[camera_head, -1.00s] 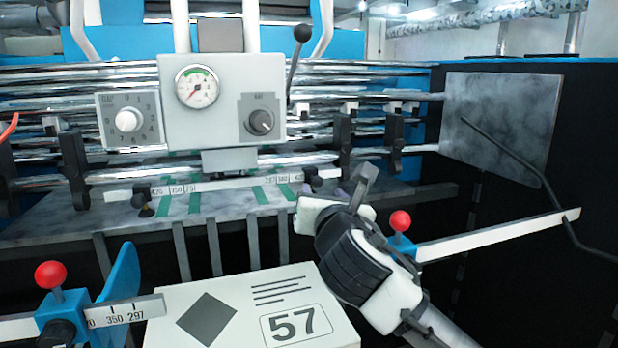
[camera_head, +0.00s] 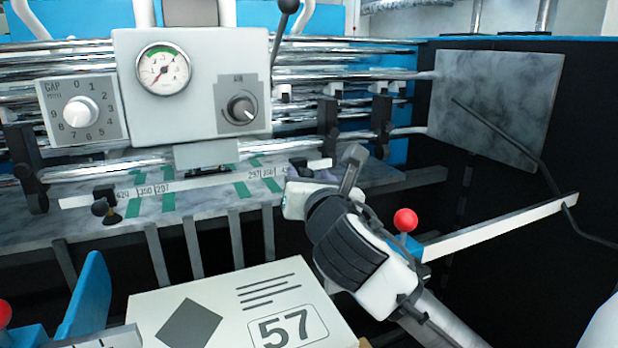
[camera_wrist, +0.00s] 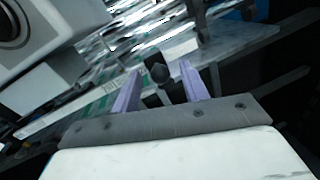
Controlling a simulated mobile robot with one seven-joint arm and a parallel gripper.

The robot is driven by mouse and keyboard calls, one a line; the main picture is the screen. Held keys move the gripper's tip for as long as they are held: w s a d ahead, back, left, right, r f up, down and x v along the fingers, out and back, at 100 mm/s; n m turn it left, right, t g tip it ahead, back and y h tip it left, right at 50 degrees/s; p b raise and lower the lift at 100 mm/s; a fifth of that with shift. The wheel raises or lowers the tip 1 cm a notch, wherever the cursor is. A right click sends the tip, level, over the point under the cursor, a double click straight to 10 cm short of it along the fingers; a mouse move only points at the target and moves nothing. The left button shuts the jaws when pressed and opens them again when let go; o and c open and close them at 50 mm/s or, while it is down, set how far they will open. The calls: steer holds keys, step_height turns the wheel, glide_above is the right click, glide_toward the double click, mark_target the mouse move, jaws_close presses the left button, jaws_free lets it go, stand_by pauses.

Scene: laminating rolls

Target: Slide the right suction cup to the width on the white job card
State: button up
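The right suction cup (camera_wrist: 157,70) is a dark knob in the wrist view, on the white scale bar with printed widths. My gripper (camera_wrist: 158,78) has two pale lilac fingers, spread apart, one on each side of this cup; I cannot tell whether they touch it. In the head view my gripper (camera_head: 312,176) is at the right end of the scale bar (camera_head: 222,179) and partly hides the cup. The left suction cup (camera_head: 107,204) sits near the bar's left end.
A grey control box (camera_head: 190,105) with a gauge and knobs stands above the bar. Rollers (camera_head: 380,75) run behind. A red-knobbed blue stop (camera_head: 405,222) with a white arm is right of my wrist. A grey marbled plate (camera_head: 495,105) is at the right.

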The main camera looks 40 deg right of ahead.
jaws_close()
steer(key=shift+d+b, duration=0.15)
steer(key=shift+b, duration=0.3)
jaws_free()
steer(key=shift+f, duration=0.1)
